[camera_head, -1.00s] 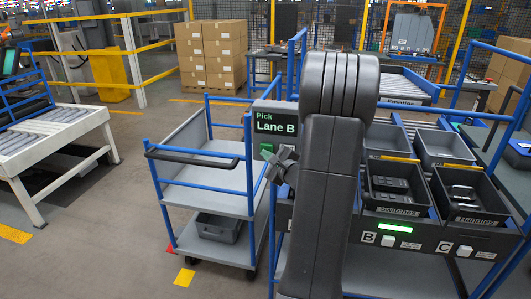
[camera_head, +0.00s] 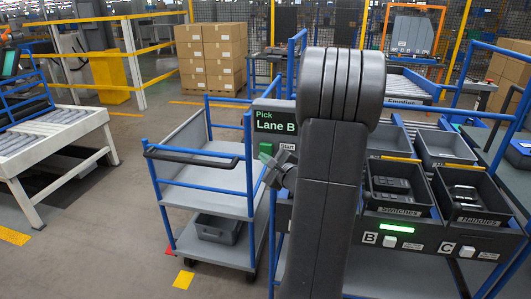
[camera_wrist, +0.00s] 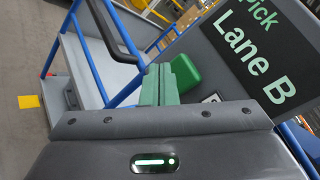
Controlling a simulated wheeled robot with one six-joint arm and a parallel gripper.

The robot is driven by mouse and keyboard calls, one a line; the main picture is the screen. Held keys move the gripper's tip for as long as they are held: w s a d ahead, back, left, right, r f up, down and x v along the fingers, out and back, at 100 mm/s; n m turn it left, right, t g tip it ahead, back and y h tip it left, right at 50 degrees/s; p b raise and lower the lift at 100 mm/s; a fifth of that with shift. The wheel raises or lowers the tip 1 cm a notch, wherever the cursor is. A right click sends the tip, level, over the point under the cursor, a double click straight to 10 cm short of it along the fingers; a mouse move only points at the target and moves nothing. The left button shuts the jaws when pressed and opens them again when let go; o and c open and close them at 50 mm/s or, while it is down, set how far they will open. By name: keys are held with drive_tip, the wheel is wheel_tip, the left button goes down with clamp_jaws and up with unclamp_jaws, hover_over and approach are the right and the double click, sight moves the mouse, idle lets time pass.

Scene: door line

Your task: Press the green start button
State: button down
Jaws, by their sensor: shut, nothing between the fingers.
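The green start button (camera_head: 265,149) is a block on the dark panel under the "Pick Lane B" sign, beside a "Start" label. In the wrist view the button (camera_wrist: 185,72) is just ahead of the fingers, to their right. My gripper (camera_head: 277,168) is in front of the panel, just below and right of the button in the head view. In the wrist view its fingers (camera_wrist: 158,84) are together with nothing between them and look green. Whether they touch the button I cannot tell.
The Lane B sign (camera_head: 275,120) is above the button. A blue-framed cart (camera_head: 205,175) stands at the left. Bins of switches (camera_head: 400,208) and handles (camera_head: 480,217) sit at the right. My arm hides part of the station.

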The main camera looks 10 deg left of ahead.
drive_tip(key=s+b, duration=0.1)
drive_tip(key=s, duration=0.3)
drive_tip(key=shift+s+b, duration=0.2)
drive_tip(key=shift+b, duration=0.15)
idle(0.4)
drive_tip(key=w+p, duration=0.1)
drive_tip(key=p, duration=0.1)
drive_tip(key=w+p, duration=0.1)
drive_tip(key=p, duration=0.1)
drive_tip(key=shift+w+r, duration=0.25)
drive_tip(key=shift+w, duration=0.05)
drive_tip(key=shift+p, duration=0.6)
drive_tip(key=s+b, duration=0.2)
drive_tip(key=s, duration=0.4)
drive_tip(key=shift+s+a+f+b, duration=0.15)
drive_tip(key=shift+s+f+b, duration=0.05)
drive_tip(key=shift+f+b, duration=0.1)
